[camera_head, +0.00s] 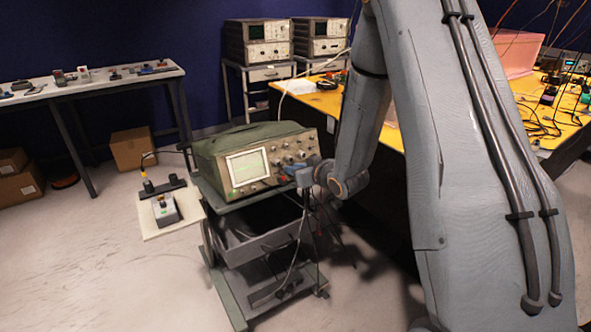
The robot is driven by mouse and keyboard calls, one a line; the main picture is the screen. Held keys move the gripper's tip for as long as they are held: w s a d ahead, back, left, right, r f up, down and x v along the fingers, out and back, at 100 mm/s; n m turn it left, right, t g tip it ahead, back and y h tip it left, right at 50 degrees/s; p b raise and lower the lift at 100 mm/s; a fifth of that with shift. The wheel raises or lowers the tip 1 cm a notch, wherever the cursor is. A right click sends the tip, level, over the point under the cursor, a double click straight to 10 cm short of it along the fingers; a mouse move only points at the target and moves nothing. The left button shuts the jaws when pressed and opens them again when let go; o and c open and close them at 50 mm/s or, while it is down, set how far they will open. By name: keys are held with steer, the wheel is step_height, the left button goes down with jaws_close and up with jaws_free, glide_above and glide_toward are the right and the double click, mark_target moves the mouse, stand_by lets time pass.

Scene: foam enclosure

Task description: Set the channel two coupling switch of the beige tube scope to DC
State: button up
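The beige tube scope (248,160) sits on a grey trolley, with a green cover over its top. Its lit screen (248,167) faces me on the left of the front panel, and several knobs (294,149) are to the right of it. My arm reaches down from the upper right, and my gripper (291,169) is at the lower right of the front panel. It is close to the panel, but I cannot tell if it touches. The fingers are too small to tell open from shut. The channel two coupling switch cannot be made out; my gripper may cover it.
The trolley (232,262) has lower shelves and hanging cables. A pale board (150,222) with a small device juts out left of it. A yellow bench (530,128) with cables is at the right. Two more scopes (258,42) stand behind. Floor at the lower left is clear.

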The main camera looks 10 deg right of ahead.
jaws_close()
stand_by(1.1)
steer(key=shift+w+d, duration=0.2)
steer(key=shift+d, duration=0.4)
steer(key=shift+o, duration=1.8)
jaws_free()
steer(key=shift+d, duration=0.1)
steer(key=v, duration=0.7)
steer(key=shift+s+r+b, duration=0.15)
steer(key=shift+s+b, duration=0.25)
